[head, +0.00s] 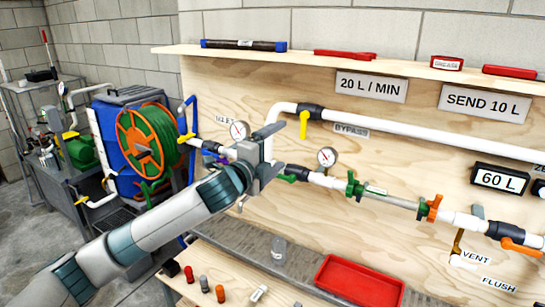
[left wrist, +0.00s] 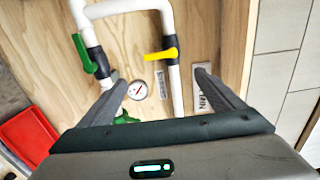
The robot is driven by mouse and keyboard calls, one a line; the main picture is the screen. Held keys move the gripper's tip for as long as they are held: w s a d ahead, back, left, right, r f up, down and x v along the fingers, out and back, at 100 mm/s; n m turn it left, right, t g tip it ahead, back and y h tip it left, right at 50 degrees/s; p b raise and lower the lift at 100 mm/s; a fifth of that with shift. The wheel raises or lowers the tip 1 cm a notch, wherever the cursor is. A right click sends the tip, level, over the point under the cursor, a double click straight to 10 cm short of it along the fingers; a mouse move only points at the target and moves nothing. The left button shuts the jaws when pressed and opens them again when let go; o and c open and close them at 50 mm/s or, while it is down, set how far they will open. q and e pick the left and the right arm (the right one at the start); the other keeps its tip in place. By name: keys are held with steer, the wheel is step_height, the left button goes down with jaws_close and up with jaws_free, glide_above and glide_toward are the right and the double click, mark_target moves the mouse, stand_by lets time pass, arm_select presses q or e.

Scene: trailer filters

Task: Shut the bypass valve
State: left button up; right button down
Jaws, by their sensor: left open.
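The bypass valve is a black body with a yellow lever (head: 304,124) on the upper white pipe, above the BYPASS label (head: 351,131). The lever points down, across the pipe. In the left wrist view the yellow lever (left wrist: 161,55) also lies across its white pipe. My left gripper (head: 275,158) is open and empty, below and left of the lever in the head view. In the left wrist view its fingers (left wrist: 160,82) are spread wide, and the lever shows beyond them, between their lines. They do not touch it. My right gripper is not in view.
A green-handled valve (head: 292,174) and a gauge (head: 327,157) sit on the lower pipe close to my left gripper. An orange-handled valve (head: 432,207) is further right. A shelf (head: 390,63) runs above. A red tray (head: 358,283) stands on the bench below.

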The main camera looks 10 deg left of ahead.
arm_select(q)
steer(key=shift+v, duration=1.15)
